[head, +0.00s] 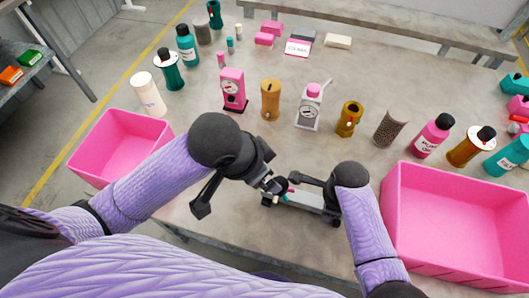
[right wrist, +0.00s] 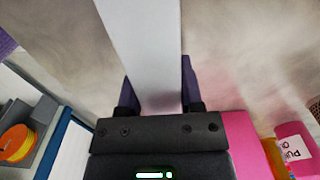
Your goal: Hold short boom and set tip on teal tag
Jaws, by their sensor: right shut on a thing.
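The short boom (head: 305,201) is a pale grey bar low in the middle of the head view, at the near side of the table. My right gripper (head: 312,192) is shut on it. In the right wrist view the boom (right wrist: 145,50) runs away from between the two fingers. My left gripper (head: 266,186) is close to the boom's left end; its jaws are too small and overlapped to read. A small teal patch (head: 285,198) shows at that end, beside a bit of pink. I cannot tell whether it is the teal tag or whether the tip touches it.
Pink bins stand at the left (head: 120,148) and right (head: 455,215). Across the table (head: 300,150) stand a pink pump (head: 232,90), an orange cylinder (head: 270,100), a white gauge unit (head: 311,108) and several bottles. Some bare tabletop lies between them and my grippers.

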